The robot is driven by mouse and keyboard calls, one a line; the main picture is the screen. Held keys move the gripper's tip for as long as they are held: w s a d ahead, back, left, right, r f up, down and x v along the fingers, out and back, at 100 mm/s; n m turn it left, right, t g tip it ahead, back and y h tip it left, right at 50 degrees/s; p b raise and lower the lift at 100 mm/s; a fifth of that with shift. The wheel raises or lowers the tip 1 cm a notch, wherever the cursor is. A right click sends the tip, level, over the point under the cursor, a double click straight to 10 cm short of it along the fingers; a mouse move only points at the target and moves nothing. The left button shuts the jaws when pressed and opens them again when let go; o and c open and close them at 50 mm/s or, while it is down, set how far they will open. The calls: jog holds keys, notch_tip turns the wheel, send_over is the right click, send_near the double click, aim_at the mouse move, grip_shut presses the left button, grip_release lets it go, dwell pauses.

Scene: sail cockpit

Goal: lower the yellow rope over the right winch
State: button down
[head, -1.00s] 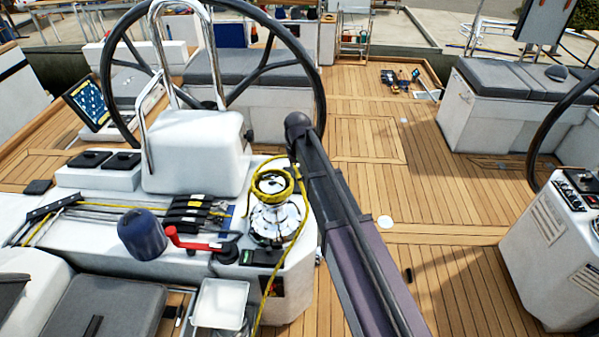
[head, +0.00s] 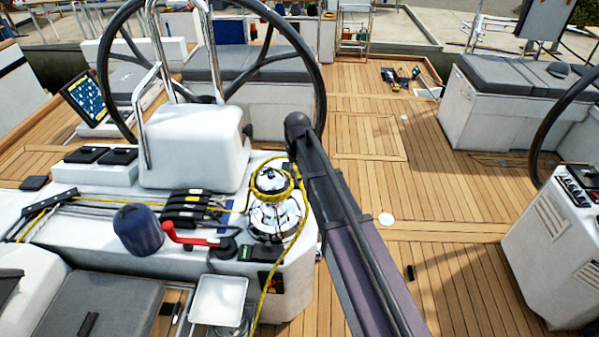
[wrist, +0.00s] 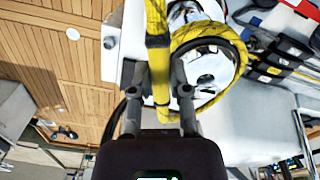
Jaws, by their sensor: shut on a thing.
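The chrome right winch (head: 270,222) stands on the white console. It also shows in the wrist view (wrist: 211,70). The yellow rope (head: 283,197) forms a loop around the upper part of the winch, whose top pokes up through it. One length of the rope hangs down the console's front right side. In the wrist view, the rope (wrist: 157,50) runs between the fingers of my gripper (wrist: 160,88), which is shut on it beside the winch. In the head view my gripper is not clearly visible; my arm covers the area right of the winch.
A red-handled lever (head: 190,236), a dark blue cylinder (head: 138,229) and black clutches (head: 190,207) sit left of the winch. A white housing (head: 194,147) and a steering wheel (head: 320,80) stand behind it. The wooden deck (head: 440,190) to the right is mostly clear.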

jog(key=shift+f+b, duration=1)
jog(key=shift+f, duration=0.25)
notch_tip(320, 180, down, 8)
jog(key=b, duration=0.8)
jog(key=shift+f, duration=0.2)
dwell(0.6)
jog(key=shift+s, duration=0.1)
dwell(0.3)
